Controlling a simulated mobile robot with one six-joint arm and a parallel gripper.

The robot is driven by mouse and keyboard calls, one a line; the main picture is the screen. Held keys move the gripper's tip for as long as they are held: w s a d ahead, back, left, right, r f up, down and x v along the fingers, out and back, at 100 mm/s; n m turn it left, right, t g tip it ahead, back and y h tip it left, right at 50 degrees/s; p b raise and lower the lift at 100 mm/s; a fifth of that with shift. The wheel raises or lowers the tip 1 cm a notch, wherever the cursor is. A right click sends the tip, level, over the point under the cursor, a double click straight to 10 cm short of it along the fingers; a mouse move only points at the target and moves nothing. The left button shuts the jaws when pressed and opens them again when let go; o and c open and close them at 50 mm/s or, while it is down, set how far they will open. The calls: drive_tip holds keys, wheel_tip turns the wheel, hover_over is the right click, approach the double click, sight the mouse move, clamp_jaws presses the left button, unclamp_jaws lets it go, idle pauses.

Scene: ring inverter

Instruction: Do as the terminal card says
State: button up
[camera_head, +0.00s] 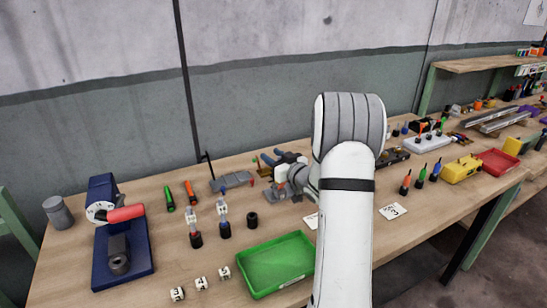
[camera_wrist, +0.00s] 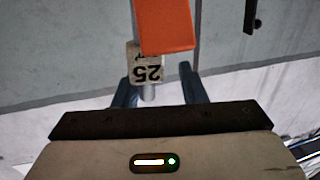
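In the head view my gripper (camera_head: 279,158) is over the back middle of the bench, partly hidden behind my arm. In the wrist view its two blue-grey fingers (camera_wrist: 160,88) stand apart. A pale block marked 25 (camera_wrist: 147,70), upside down in the picture, an orange block-like piece (camera_wrist: 167,25) and a short silver stub (camera_wrist: 149,92) show between and in front of them. I cannot tell whether the fingers grip these. A card with a 3 (camera_head: 393,211) lies right of my arm. Another white card (camera_head: 311,220) is mostly hidden. I cannot read a terminal instruction.
A green tray (camera_head: 247,284) is empty at the front. A blue stand (camera_head: 125,268) with a red handle is at left. Two labelled upright pieces (camera_head: 195,240) stand mid-bench. Screwdrivers and a red tray (camera_head: 497,174) are at right.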

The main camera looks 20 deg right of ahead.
drive_tip(key=b+v, duration=0.1)
drive_tip(key=v, duration=0.6)
drive_tip(key=shift+s, duration=0.4)
